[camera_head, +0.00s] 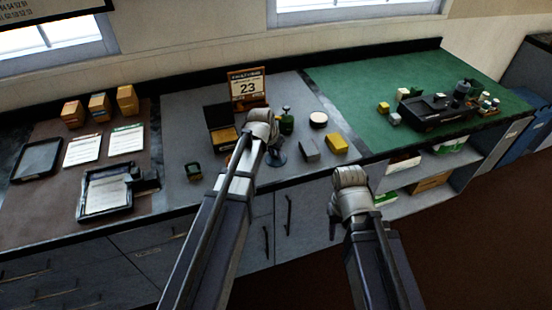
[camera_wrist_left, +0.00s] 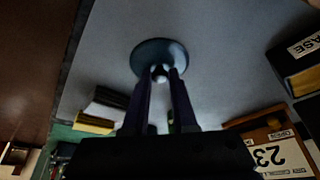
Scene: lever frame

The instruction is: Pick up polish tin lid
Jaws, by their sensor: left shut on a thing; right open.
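A dark round lid with a small knob (camera_wrist_left: 160,56) is at the fingertips of my left gripper (camera_wrist_left: 161,76) in the left wrist view. The gripper is shut on its knob. In the head view the dark lid (camera_head: 278,158) shows just below my left gripper (camera_head: 272,146), over the grey worktop. I cannot tell whether it touches the worktop. A short round tin with a pale top (camera_head: 318,120) stands to the right, apart from the lid. My right gripper (camera_head: 334,212) is open and empty, in front of the counter's front edge.
A grey block (camera_head: 309,150) and a yellow block (camera_head: 337,144) lie right of the lid. A small dark green item (camera_head: 193,171) is left. The worktop's front strip is clear.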

